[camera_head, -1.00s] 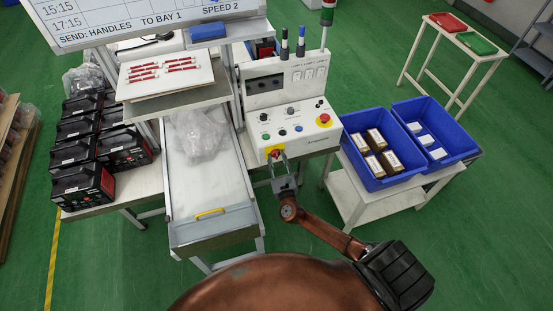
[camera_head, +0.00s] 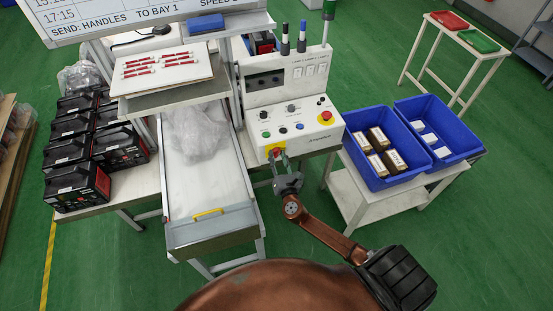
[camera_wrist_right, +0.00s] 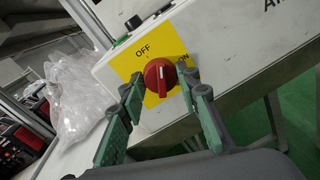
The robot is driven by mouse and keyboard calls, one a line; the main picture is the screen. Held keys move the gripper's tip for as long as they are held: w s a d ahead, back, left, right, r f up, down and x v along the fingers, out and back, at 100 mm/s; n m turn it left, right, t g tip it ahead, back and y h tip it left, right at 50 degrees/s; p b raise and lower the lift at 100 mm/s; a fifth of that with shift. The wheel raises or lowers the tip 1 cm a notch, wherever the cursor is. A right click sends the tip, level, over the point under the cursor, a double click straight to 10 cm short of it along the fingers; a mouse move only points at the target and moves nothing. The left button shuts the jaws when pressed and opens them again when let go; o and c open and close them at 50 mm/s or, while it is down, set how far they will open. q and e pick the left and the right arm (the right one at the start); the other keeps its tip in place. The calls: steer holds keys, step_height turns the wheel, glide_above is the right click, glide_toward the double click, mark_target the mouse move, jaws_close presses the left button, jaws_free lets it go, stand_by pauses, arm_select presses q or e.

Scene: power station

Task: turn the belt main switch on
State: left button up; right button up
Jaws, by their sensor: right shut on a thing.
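The belt main switch is a red rotary knob (camera_wrist_right: 160,76) on a yellow plate (camera_wrist_right: 150,43) at the lower front of the white control box (camera_head: 300,128). The plate reads OFF at its upper left and ON at the right, partly covered by a finger. The knob's raised bar stands nearly upright in the right wrist view, between the two labels. My right gripper (camera_head: 279,160) is shut on the knob, with one green-padded finger on each side in the right wrist view (camera_wrist_right: 161,88). My left gripper is not in view.
The box's top carries small buttons and a red emergency button on yellow (camera_head: 325,116). A conveyor (camera_head: 205,190) with plastic wrap lies to the left. Blue bins (camera_head: 365,172) with boxes stand to the right. Black-and-red units (camera_head: 78,187) sit at far left.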

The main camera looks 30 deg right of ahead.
arm_select(q)
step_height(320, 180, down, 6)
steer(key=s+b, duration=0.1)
steer(key=b, duration=0.4)
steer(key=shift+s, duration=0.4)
arm_select(e)
steer(key=shift+s+d+m+y, duration=0.1)
steer(key=shift+m+y, duration=0.2)
steer(key=shift+m, duration=2.5)
steer(key=shift+d+m+y, duration=0.1)
steer(key=shift+m+y, duration=0.2)
steer(key=shift+m, duration=2.5)
steer(key=o, duration=1.2)
steer(key=shift+c, duration=0.2)
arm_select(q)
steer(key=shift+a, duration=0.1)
arm_select(e)
steer(key=shift+s+a, duration=0.1)
steer(key=shift+s, duration=0.05)
steer(key=v, duration=1.1)
steer(key=shift+s+r, duration=0.2)
steer(key=shift+s, duration=0.15)
